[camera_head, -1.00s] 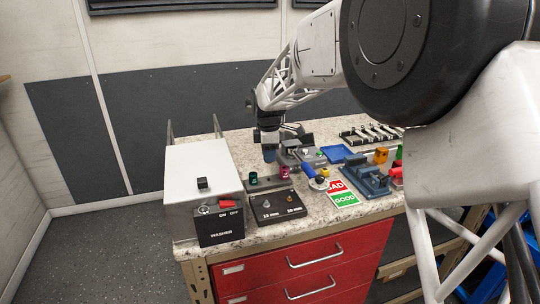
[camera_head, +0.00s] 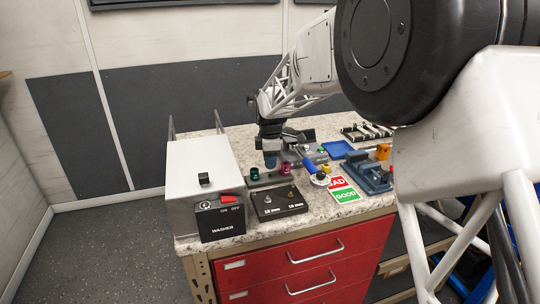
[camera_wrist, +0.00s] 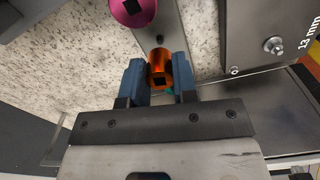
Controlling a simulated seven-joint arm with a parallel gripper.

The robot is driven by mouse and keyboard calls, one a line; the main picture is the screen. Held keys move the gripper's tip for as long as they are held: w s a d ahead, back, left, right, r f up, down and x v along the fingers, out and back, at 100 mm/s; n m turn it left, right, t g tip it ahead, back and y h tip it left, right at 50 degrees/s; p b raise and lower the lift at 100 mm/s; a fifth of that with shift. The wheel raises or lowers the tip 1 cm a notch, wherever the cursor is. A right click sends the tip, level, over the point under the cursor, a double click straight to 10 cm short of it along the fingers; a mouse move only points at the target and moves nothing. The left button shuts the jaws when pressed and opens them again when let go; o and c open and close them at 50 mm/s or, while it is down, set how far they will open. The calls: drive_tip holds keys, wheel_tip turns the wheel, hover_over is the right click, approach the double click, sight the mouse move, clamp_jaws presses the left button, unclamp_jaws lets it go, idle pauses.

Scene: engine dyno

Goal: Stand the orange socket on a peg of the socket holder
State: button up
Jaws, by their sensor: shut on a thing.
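My gripper (camera_wrist: 158,63) is shut on the orange socket (camera_wrist: 161,72), one blue finger on each side. The socket's square hole faces the wrist camera. The grey socket holder (camera_wrist: 180,28) runs behind the held socket in the wrist view. In the head view my gripper (camera_head: 270,161) is over the middle of the holder, between the green socket (camera_head: 254,175) and the magenta socket (camera_head: 285,168). The magenta socket also shows in the wrist view (camera_wrist: 130,10). The orange socket is not clear in the head view. Whether it touches a peg is hidden.
A black plate marked 13 mm and 10 mm (camera_head: 278,204) lies in front of the holder. The white washer box (camera_head: 200,165) stands to the left. The BAD and GOOD cards (camera_head: 343,190) and a blue vise (camera_head: 367,176) are to the right.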

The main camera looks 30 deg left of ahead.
sight(270, 174)
drive_tip(key=shift+f, duration=0.6)
drive_tip(key=shift+f, duration=1.1)
idle(1.0)
drive_tip(key=o, duration=1)
drive_tip(key=shift+r, duration=0.15)
drive_tip(key=shift+r, duration=3.8)
